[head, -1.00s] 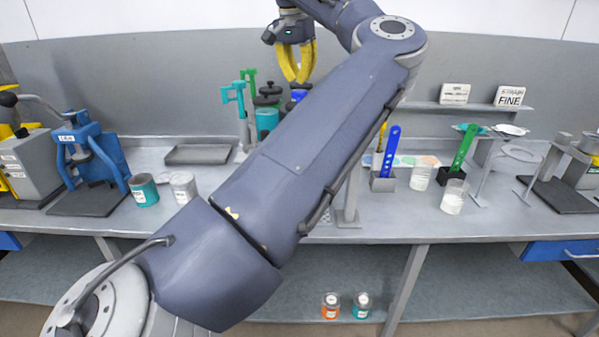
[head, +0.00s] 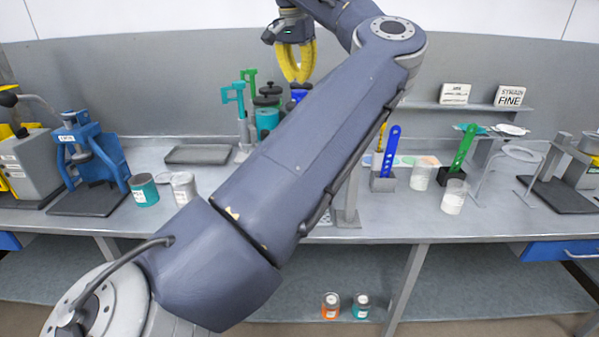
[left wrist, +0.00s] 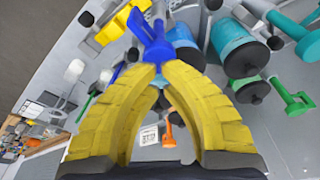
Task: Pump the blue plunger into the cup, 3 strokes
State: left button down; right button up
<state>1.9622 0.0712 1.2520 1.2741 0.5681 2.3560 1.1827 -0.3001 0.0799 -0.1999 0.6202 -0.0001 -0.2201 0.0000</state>
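The blue plunger head (head: 298,96) shows just below my left gripper (head: 295,80) in the head view, partly hidden behind my arm. In the left wrist view the blue plunger (left wrist: 148,42) lies just beyond the fingertips. The yellow fingers of the left gripper (left wrist: 158,66) are bowed with their tips together, over the plunger; I cannot tell whether they touch it. The cup under the blue plunger is not clearly visible; my arm covers that part of the bench. My right gripper is not in view.
Teal (head: 233,92) and green (head: 250,78) pump heads and a dark-lidded teal jar (head: 267,120) stand close left of the blue plunger. A grey tray (head: 198,154) lies farther left. Cups (head: 453,197) and a blue strip in a holder (head: 391,150) stand right.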

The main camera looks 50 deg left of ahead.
pick_arm(q)
jog(key=shift+f, duration=3.6)
jog(key=shift+r, duration=3.85)
jog(key=shift+f, duration=0.2)
